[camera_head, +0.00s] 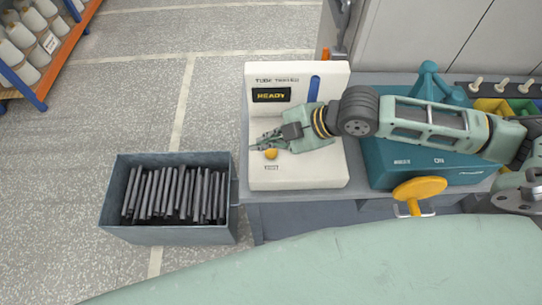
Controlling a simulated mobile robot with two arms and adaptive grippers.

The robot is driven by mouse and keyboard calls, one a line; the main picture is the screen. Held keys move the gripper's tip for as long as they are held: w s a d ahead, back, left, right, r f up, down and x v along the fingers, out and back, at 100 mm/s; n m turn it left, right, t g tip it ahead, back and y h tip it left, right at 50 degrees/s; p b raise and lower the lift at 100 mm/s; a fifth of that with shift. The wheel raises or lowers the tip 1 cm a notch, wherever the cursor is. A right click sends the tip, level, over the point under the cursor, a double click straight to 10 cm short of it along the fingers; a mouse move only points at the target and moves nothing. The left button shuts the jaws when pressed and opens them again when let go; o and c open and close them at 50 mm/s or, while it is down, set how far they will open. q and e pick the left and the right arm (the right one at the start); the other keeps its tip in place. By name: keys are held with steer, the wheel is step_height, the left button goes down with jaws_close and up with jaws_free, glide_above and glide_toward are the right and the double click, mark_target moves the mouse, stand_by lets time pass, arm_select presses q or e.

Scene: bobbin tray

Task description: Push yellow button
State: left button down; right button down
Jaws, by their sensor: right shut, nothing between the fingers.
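The yellow button (271,154) is a small round knob on the base of the white tube tester (298,178). The tester's dark display (271,96) reads READY in yellow. My right arm comes in from the right, and its gripper (257,145) is over the tester's base with its fingertips just above and left of the button in the picture. The gripper is shut with nothing held. I cannot tell whether a finger touches the button. My left gripper is out of view.
A grey bin (110,200) full of dark tubes stands left of the bench (300,205). A rack (50,80) of spools is at the upper left, with open floor between.

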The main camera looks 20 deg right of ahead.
steer(key=shift+f, duration=0.95)
steer(key=shift+f, duration=0.1)
stand_by(0.6)
steer(key=shift+f, duration=0.3)
steer(key=shift+f+b, duration=0.35)
steer(key=shift+f, duration=0.25)
stand_by(0.6)
steer(key=shift+r, duration=0.15)
steer(key=shift+r+p, duration=0.9)
steer(key=shift+p, duration=0.2)
